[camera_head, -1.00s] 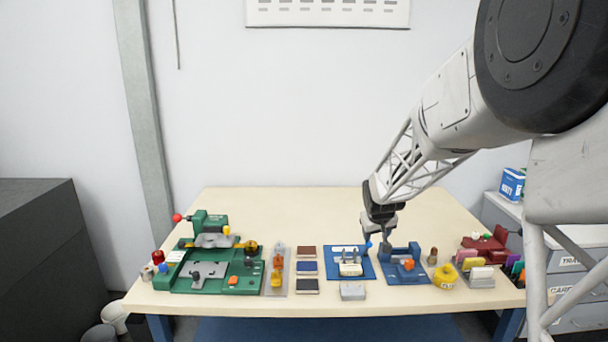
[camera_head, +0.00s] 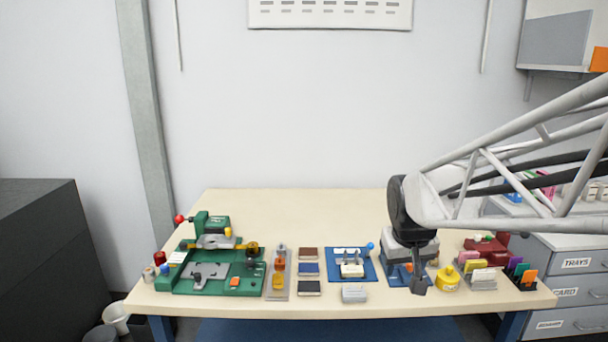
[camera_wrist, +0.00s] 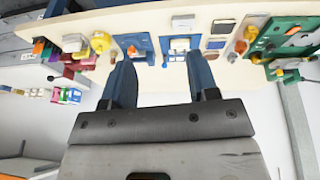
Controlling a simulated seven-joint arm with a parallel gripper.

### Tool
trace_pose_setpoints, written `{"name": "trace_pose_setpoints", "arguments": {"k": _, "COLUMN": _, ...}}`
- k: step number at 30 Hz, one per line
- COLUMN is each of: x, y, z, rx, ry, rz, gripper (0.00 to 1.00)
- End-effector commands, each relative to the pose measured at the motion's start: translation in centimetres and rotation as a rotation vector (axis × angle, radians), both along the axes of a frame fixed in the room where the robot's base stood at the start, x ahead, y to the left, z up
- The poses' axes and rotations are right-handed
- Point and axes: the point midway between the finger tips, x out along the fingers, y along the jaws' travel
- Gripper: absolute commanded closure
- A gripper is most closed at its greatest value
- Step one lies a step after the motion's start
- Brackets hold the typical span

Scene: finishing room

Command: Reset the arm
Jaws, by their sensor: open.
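My gripper (camera_head: 418,284) hangs over the right part of the table in the head view, in front of the blue fixture (camera_head: 396,270), which it partly hides. In the wrist view my gripper (camera_wrist: 161,75) shows two blue fingers spread apart with nothing between them. The arm reaches in from the right edge of the head view. The wrist view is tilted, with the table (camera_wrist: 140,88) along its top.
On the table (camera_head: 290,210) stand a green machine (camera_head: 205,284), sanding blocks (camera_head: 308,270), a blue plate (camera_head: 370,273), a yellow pot (camera_head: 448,278) and card holders (camera_head: 483,280). Grey drawers (camera_head: 575,290) stand at the right. The table's back half is clear.

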Motion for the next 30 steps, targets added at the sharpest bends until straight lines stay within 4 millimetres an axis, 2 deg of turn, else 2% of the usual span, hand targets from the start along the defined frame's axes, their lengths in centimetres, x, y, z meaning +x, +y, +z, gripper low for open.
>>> {"name": "trace_pose_setpoints", "arguments": {"k": 1, "x": -1.6, "y": 0.1, "z": 0.2, "rx": 0.003, "ry": 0.004, "rz": -0.004, "gripper": 0.46}}
{"name": "trace_pose_setpoints", "arguments": {"k": 9, "x": -9.2, "y": 0.7, "z": 0.5, "rx": 0.028, "ry": 0.035, "rz": -0.031, "gripper": 0.46}}
{"name": "trace_pose_setpoints", "arguments": {"k": 18, "x": -17.1, "y": 1.2, "z": -0.4, "rx": 0.053, "ry": 0.072, "rz": -0.058, "gripper": 0.46}}
{"name": "trace_pose_setpoints", "arguments": {"k": 24, "x": -20.1, "y": 1.4, "z": -1.0, "rx": 0.064, "ry": 0.086, "rz": -0.068, "gripper": 0.46}}
{"name": "trace_pose_setpoints", "arguments": {"k": 30, "x": -21.0, "y": 1.5, "z": -1.2, "rx": 0.067, "ry": 0.093, "rz": -0.071, "gripper": 0.46}}
